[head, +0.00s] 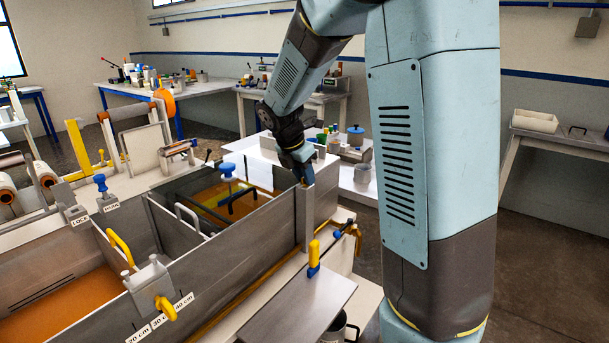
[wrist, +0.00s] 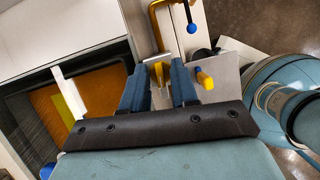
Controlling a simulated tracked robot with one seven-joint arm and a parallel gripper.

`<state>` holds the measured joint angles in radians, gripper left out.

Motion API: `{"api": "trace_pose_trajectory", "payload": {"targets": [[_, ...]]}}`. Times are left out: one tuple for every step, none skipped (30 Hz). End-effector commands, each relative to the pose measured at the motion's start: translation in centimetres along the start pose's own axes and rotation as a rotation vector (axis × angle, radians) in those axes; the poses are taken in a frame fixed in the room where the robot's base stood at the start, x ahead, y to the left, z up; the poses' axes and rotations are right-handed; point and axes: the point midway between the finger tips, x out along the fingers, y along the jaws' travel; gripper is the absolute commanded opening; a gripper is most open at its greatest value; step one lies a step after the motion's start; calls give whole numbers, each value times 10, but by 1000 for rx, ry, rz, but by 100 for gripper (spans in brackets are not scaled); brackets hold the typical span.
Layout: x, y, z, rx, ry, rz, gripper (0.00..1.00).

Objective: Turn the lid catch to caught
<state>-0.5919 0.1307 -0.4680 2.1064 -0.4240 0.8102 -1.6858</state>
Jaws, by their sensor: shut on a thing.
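My gripper (head: 304,172) reaches down at the far right corner of the resin bath (head: 235,258), at the top of an upright metal post (head: 306,215). I cannot tell which way the catch is turned.
A blue-tipped lever (head: 344,228) sits close by on the right. A yellow clamp (head: 165,307) sits on the near wall. The floor right of the bath is partly clear.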

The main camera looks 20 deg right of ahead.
Motion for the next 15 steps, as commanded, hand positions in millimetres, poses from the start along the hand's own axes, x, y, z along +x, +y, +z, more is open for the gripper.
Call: {"api": "trace_pose_trajectory", "payload": {"targets": [[-1, 2, 1, 27, -1, -8, 0], [-1, 2, 1, 46, -1, -17, 0], [-1, 2, 1, 75, -1, -27, 0], [0, 2, 1, 99, -1, -37, 0], [-1, 2, 1, 122, -1, -47, 0], [-1, 3, 1, 154, -1, -60, 0], [0, 3, 1, 180, -1, -72, 0], [0, 3, 1, 207, -1, -82, 0], [0, 4, 1, 241, -1, -97, 0], [-1, 4, 1, 268, -1, -107, 0], [-1, 4, 2, 296, -2, -117, 0], [-1, 4, 2, 330, -2, -132, 0], [0, 5, 1, 356, -1, -143, 0], [0, 4, 2, 383, -1, -155, 0], [0, 5, 2, 419, -1, -168, 0]]}}
